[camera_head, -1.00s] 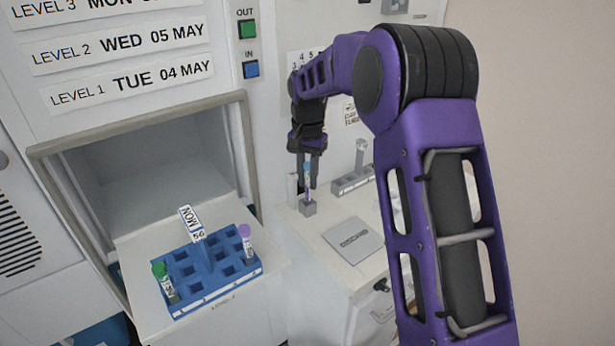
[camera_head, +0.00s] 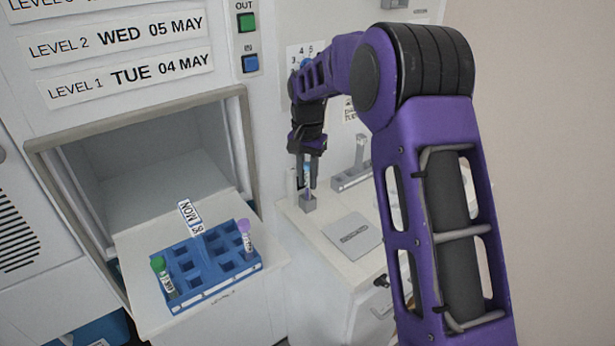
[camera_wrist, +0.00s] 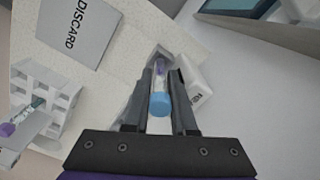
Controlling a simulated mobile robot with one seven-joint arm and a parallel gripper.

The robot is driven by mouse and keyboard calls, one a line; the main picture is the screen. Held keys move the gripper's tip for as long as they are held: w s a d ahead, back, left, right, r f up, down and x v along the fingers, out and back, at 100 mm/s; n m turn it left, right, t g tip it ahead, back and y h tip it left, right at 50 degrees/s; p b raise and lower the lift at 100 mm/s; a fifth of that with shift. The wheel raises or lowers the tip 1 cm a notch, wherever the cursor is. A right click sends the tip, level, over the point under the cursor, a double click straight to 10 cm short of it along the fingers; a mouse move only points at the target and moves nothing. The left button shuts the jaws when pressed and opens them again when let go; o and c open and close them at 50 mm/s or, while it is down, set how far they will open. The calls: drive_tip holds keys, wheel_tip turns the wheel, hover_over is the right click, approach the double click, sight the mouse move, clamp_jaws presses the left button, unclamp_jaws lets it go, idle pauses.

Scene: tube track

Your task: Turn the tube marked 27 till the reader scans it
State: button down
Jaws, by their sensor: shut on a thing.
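A tube with a light blue cap (camera_wrist: 160,103) is between the two fingers of my gripper (camera_wrist: 162,100) in the wrist view, and the gripper is shut on it. In the head view my gripper (camera_head: 309,175) points down over a small grey holder (camera_head: 308,203), and the tube (camera_head: 307,174) stands upright at this holder. The number on the tube cannot be read. A white block with dark lettering (camera_wrist: 197,84), which may be the reader, stands right beside the tube in the wrist view; its lettering is too small to read fully.
A blue rack (camera_head: 210,268) with a green-capped tube (camera_head: 162,275), a purple-capped tube (camera_head: 245,238) and a MON tag (camera_head: 190,214) stands on the pulled-out shelf. A grey DISCARD plate (camera_wrist: 76,30) lies on the counter. A grey holder (camera_head: 352,178) stands behind it.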

drive_tip(key=shift+r+p, duration=0.45)
drive_tip(key=shift+r, duration=0.8)
drive_tip(key=shift+f, duration=0.65)
idle(0.4)
drive_tip(key=shift+f, duration=0.4)
drive_tip(key=shift+f+b, duration=0.25)
drive_tip(key=shift+b, duration=0.1)
drive_tip(key=shift+r, duration=0.15)
drive_tip(key=shift+r+p, duration=0.35)
drive_tip(key=shift+r, duration=0.75)
